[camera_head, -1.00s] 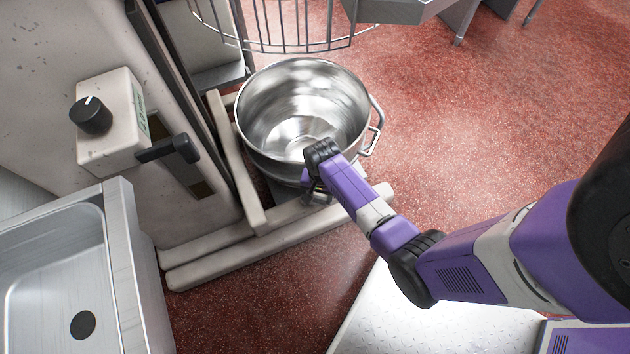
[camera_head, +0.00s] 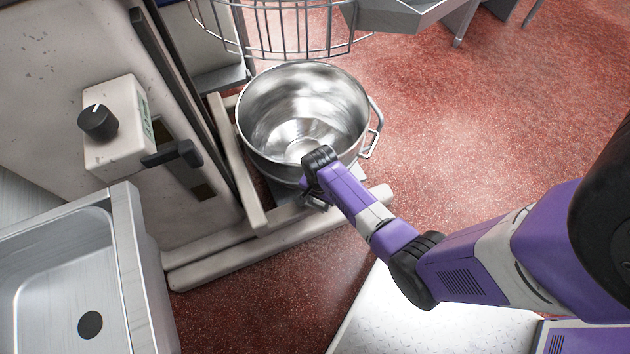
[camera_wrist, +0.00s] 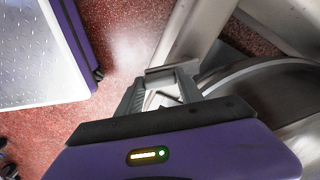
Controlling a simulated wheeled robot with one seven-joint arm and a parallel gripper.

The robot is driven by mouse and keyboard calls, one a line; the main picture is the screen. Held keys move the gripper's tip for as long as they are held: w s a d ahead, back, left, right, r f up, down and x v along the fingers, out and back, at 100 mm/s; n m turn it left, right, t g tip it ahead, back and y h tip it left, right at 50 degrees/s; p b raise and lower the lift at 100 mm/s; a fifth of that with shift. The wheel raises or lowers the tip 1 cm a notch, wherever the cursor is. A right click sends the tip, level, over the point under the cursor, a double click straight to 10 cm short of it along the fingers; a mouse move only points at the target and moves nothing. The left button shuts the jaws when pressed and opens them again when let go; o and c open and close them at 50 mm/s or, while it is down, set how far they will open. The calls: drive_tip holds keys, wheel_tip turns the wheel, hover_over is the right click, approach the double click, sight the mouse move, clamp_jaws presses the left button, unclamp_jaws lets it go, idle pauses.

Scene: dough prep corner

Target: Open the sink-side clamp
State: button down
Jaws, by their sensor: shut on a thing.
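The steel mixing bowl (camera_head: 290,105) sits in the pale mixer's frame, its inside empty. My gripper (camera_wrist: 162,86) is at the bowl's near side, low beside its outer wall and close to the frame's leg. In the wrist view its fingers are shut on a small pale metal part, the clamp (camera_wrist: 160,100), which is mostly hidden between them. The bowl's curved wall (camera_wrist: 285,85) is just right of the fingers. In the head view my wrist covers most of the clamp, so its angle cannot be told.
A steel sink (camera_head: 120,235) stands at the lower left. A control box (camera_head: 112,125) with a black knob and a black lever (camera_head: 175,153) juts from the mixer. A wire guard (camera_head: 285,28) hangs above the bowl. Red floor (camera_head: 480,120) is clear at right.

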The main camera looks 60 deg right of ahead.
drive_tip(key=shift+a+m+p, duration=0.4)
drive_tip(key=shift+a+m, duration=0.15)
drive_tip(key=shift+m, duration=0.55)
drive_tip(key=shift+w+a+m+p, duration=0.1)
drive_tip(key=shift+a+m+p, duration=0.15)
drive_tip(key=shift+m, duration=0.4)
drive_tip(key=shift+a+m+p, duration=0.2)
drive_tip(key=shift+a+m, duration=0.05)
drive_tip(key=shift+m, duration=0.4)
drive_tip(key=shift+w+a+m+p, duration=0.25)
drive_tip(key=shift+a+m+p, duration=0.2)
drive_tip(key=shift+m, duration=0.75)
drive_tip(key=c, duration=0.8)
unclamp_jaws()
drive_tip(key=shift+a, duration=0.1)
drive_tip(key=shift+o, duration=0.2)
